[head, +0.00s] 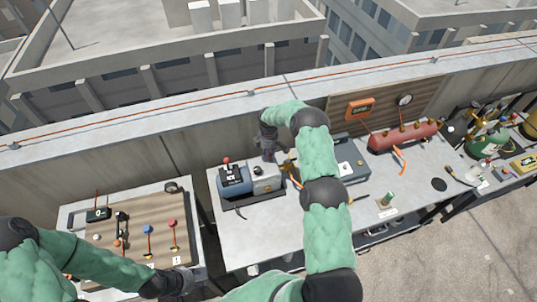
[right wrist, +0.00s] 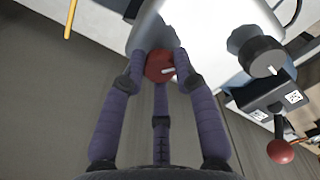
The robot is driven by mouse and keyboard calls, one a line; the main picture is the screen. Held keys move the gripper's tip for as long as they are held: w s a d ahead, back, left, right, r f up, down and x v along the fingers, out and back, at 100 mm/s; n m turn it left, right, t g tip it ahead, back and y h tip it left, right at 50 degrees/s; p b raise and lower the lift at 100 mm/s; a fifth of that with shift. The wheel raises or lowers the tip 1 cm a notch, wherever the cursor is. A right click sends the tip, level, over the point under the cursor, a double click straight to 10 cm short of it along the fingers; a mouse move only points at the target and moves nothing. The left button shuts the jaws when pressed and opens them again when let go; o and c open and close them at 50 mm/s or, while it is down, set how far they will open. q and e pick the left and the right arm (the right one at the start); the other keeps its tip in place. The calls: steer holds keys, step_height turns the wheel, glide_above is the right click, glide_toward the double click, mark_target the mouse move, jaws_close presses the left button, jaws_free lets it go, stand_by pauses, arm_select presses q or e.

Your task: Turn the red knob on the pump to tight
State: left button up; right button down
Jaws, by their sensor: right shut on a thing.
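The pump (head: 268,183) is a light grey unit on the middle bench, next to a blue box. In the right wrist view its pale body (right wrist: 205,35) fills the top. In the head view this gripper (head: 268,148) is at the pump's back, and the knob is hidden there. My left gripper (head: 178,283) is low at the front edge of the left board, away from the pump; its fingers are too unclear to read.
A black knob (right wrist: 260,55) and a red ball lever (right wrist: 281,151) are near the right gripper. A grey box (head: 347,160) and a red tank (head: 403,135) stand right. A parapet (head: 200,110) runs behind.

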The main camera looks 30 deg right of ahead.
steer(key=m+b, duration=0.2)
steer(key=b, duration=0.1)
steer(key=m+b, duration=0.5)
steer(key=b, duration=0.1)
steer(key=shift+f+m, duration=0.25)
steer(key=shift+m, duration=0.05)
steer(key=m+b, duration=0.3)
steer(key=m, duration=0.1)
steer(key=shift+r+b, duration=0.1)
steer(key=shift+b, duration=0.3)
steer(key=m+b, duration=0.2)
steer(key=m, duration=0.2)
steer(key=m+b, duration=0.1)
steer(key=m, duration=0.3)
steer(key=shift+m+b, duration=0.3)
steer(key=m+b, duration=0.1)
steer(key=m, duration=0.2)
steer(key=shift+r+m, duration=0.1)
steer(key=shift+m, duration=0.2)
steer(key=shift+m+b, duration=0.45)
steer(key=shift+m, duration=1.75)
